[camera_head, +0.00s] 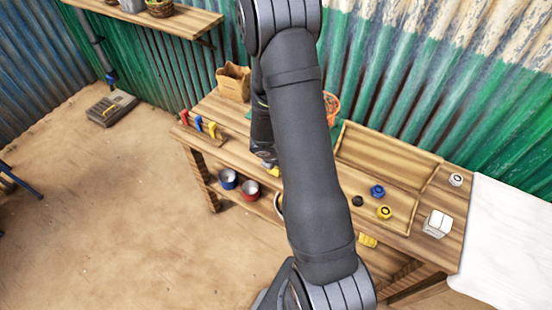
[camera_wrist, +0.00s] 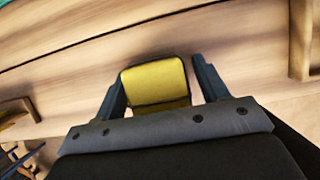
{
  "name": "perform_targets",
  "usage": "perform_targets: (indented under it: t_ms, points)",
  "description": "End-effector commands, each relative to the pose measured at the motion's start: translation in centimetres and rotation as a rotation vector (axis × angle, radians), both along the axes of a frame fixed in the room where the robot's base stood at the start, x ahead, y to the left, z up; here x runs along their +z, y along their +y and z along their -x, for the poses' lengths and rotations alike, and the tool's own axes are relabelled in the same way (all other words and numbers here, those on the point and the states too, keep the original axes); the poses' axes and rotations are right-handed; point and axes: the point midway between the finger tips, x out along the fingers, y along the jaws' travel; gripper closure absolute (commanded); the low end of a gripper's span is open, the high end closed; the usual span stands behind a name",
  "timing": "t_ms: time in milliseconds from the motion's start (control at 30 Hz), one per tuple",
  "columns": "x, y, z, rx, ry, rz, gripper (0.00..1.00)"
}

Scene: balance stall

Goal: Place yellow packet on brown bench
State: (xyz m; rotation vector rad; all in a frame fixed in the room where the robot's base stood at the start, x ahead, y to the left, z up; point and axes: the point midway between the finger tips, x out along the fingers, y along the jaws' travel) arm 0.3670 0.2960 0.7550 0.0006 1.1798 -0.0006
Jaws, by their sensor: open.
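The yellow packet (camera_wrist: 155,80) lies between the two open fingers of my gripper (camera_wrist: 158,76) in the wrist view. A narrow gap shows between it and the right finger; the left finger is very close to its side. The packet seems to rest on the brown bench (camera_wrist: 60,70), though its underside is hidden. In the head view my gripper (camera_head: 265,160) is low over the front part of the bench (camera_head: 240,140), left of centre. A small yellow patch of the packet (camera_head: 273,171) shows beside it; my arm hides much of this area.
A rack of red, yellow and blue pieces (camera_head: 200,125) stands left on the bench. A brown bag (camera_head: 233,84) and orange basket (camera_head: 332,106) are behind. A wooden tray (camera_head: 438,172), blue nut (camera_head: 377,190), yellow nut (camera_head: 384,212) and white block (camera_head: 438,223) are right.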

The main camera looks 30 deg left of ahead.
Motion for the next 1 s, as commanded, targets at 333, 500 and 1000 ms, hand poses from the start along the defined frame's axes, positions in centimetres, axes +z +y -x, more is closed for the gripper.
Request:
perform_targets:
  t_ms: [333, 500, 1000]
  points:
    - [3.8, 0.1, 1.4, 0.0, -0.003, -0.003, 0.33]
    - [6.2, 0.1, 2.4, 0.002, -0.003, -0.004, 0.33]
    - [11.1, 0.0, 4.5, 0.001, -0.002, -0.001, 0.33]
